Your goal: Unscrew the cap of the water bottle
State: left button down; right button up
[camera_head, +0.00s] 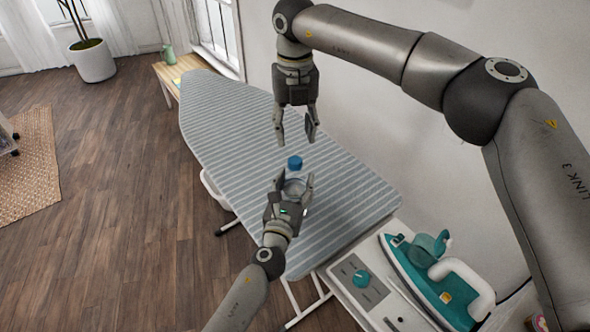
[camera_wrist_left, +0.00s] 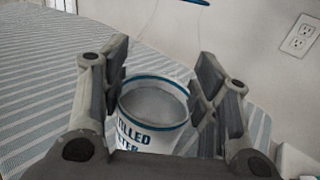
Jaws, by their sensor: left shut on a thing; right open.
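The water bottle (camera_head: 293,187) is clear with a blue cap (camera_head: 295,162), and it stands upright over the ironing board. In the left wrist view its white label (camera_wrist_left: 150,133) has blue edges and printed lettering. Part of the blue cap (camera_wrist_left: 196,2) shows at the top edge there. My left gripper (camera_head: 294,182) is shut around the bottle's body, with one finger on each side. My right gripper (camera_head: 297,140) points down above the cap, open and empty, with a small gap between its fingertips and the cap. Whether the bottle touches the board is hard to tell.
The striped ironing board (camera_head: 222,118) is otherwise clear. A teal and white iron (camera_head: 435,280) rests at its near right end, beside a panel with a teal knob (camera_head: 361,278). A wall is close on the right. A small wooden table (camera_head: 170,72) stands beyond the far end.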

aim_at(295, 160)
jog(key=m, duration=0.5)
jog(key=shift+m, duration=0.3)
jog(key=m, duration=1.6)
jog(key=shift+f, duration=4.05)
jog(key=shift+c, duration=0.3)
